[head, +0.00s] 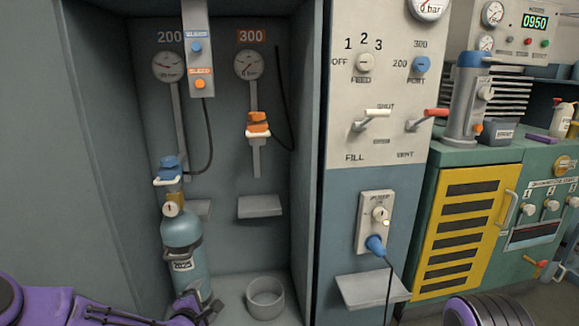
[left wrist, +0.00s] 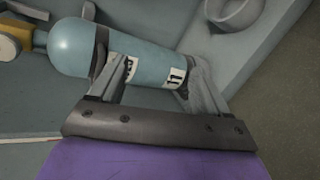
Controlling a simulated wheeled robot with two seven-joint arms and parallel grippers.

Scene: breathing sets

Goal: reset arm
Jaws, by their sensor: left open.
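A teal gas cylinder (head: 182,245) with a brass neck, a small gauge and a white label stands upright in the left bay of the cabinet, below the 200 gauge. A blue connector (head: 170,168) sits at its top. My left gripper (head: 198,304) is low at the cylinder's base, partly cut off by the picture's lower edge. My right gripper is not in view.
An empty grey ring holder (head: 266,300) stands on the cabinet floor right of the cylinder. Small shelves (head: 261,207) and an orange connector (head: 258,125) are on the back wall. The cabinet's side walls bound the space. A control panel (head: 375,80) and green bench (head: 490,155) stand right.

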